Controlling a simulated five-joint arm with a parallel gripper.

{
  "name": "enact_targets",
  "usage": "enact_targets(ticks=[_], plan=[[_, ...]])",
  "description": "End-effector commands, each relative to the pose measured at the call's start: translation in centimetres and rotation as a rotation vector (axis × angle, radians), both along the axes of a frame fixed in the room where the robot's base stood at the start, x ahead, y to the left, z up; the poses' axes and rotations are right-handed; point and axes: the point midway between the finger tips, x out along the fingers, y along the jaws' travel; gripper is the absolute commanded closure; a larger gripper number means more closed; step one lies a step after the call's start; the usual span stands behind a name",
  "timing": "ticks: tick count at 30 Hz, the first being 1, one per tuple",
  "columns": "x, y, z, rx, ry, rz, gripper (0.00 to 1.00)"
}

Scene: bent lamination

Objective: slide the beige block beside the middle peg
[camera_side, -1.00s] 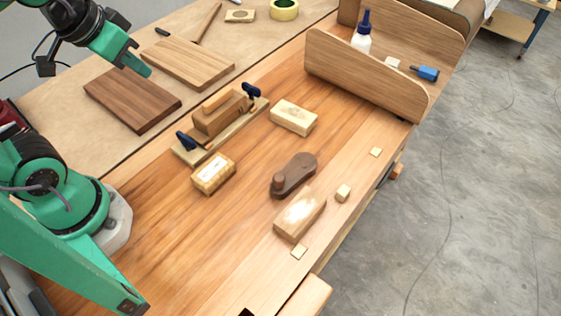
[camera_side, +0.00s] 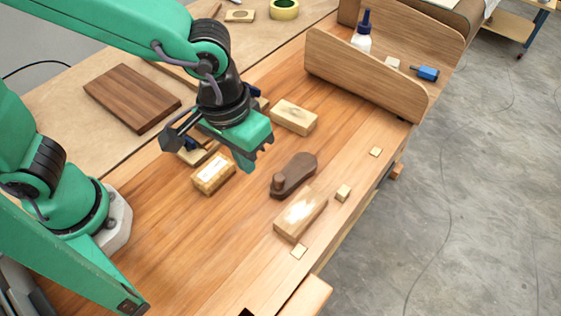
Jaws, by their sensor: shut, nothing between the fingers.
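A long beige block (camera_side: 300,214) lies flat near the bench's front edge. Just right of it, a small square peg (camera_side: 343,193) stands up from the bench; it is the middle one of three in a row. The lower peg (camera_side: 299,252) and the upper peg (camera_side: 376,152) look nearly flush. A small gap shows between block and middle peg. My gripper (camera_side: 257,163) is shut and empty, pointing down in the air to the upper left of the block. It hides most of the clamped wooden form (camera_side: 196,155) behind it.
A dark brown tool with a knob (camera_side: 293,176) lies close above the beige block. Two shorter pale blocks, one left (camera_side: 213,174) and one farther back (camera_side: 293,117), flank my gripper. A wooden-walled rack (camera_side: 365,80) closes the back right.

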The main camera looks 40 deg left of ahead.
Motion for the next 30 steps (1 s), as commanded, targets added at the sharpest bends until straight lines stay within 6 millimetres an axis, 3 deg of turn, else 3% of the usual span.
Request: enact_targets(ticks=[1, 6, 12, 23, 30], plan=[[-0.8, -1.5, -1.0, 0.014, 0.019, -0.011, 1.0], [-3.2, -5.2, -3.5, 0.053, 0.062, -0.009, 1.0], [-5.2, -7.5, -5.3, 0.083, 0.084, -0.003, 1.0], [-5.6, -7.9, -5.9, 0.087, 0.088, 0.0, 1.0], [-5.6, -7.9, -7.4, 0.09, 0.089, -0.001, 1.0]])
